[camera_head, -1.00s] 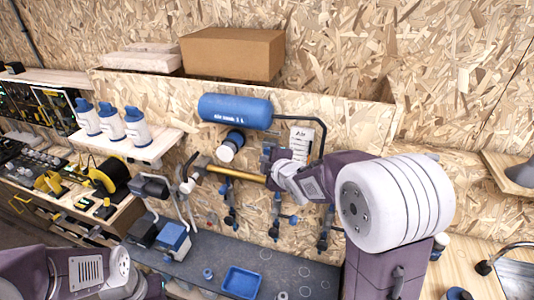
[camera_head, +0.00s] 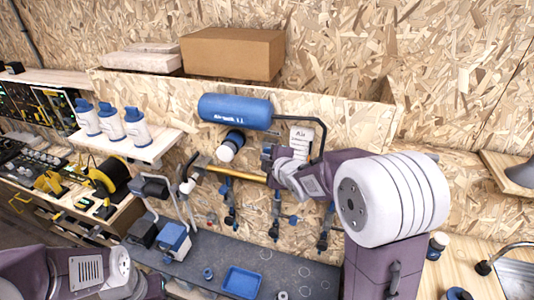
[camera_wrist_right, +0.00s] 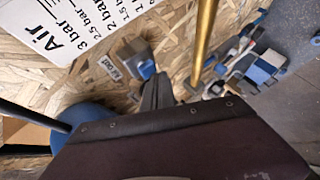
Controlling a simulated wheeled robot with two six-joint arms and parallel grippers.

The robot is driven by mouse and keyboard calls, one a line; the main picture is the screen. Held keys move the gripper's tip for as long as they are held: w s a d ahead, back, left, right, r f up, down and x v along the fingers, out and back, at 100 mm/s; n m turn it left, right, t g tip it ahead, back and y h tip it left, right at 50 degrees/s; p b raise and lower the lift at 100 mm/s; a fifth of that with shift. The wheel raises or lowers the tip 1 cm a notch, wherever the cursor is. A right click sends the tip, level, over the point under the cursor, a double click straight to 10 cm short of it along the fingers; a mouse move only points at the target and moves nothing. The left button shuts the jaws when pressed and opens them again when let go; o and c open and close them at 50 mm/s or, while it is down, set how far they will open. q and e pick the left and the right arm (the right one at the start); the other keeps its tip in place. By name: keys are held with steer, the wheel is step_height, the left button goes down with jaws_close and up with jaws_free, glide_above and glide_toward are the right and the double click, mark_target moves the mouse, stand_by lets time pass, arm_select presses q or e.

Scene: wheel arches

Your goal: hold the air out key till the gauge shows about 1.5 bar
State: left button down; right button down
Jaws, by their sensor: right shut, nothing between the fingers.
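In the right wrist view, the air out key (camera_wrist_right: 147,69) is a grey block with a blue face, beside a small "Air out" label (camera_wrist_right: 112,67). My right gripper (camera_wrist_right: 157,78) is shut and empty, its tips close beside the blue face; I cannot tell whether they touch. In the head view, my right gripper (camera_head: 272,158) is at the board below the blue air tank (camera_head: 234,111), and the key is not clear there. A white Air chart (camera_wrist_right: 45,25) lists bar values. I cannot make out a gauge reading. My left arm shows at lower left; its gripper fingers are not visible.
A brass pipe (camera_head: 238,174) runs along the board near my right gripper. Several blue-and-black fittings hang below it. A blue tray (camera_head: 242,282) lies on the grey bench. White bottles (camera_head: 112,122) stand on a shelf at left.

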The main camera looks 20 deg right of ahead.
steer(key=shift+w+d, duration=0.25)
steer(key=shift+w, duration=0.15)
stand_by(2.6)
stand_by(0.4)
steer(key=shift+s+a+b, duration=0.5)
steer(key=shift+s+b, duration=0.15)
steer(key=shift+s, duration=0.1)
steer(key=s+a+b, duration=0.1)
steer(key=s+b, duration=0.1)
steer(key=s+a+b, duration=0.1)
steer(key=s+b, duration=0.1)
steer(key=b, duration=0.1)
steer(key=shift+a, duration=0.4)
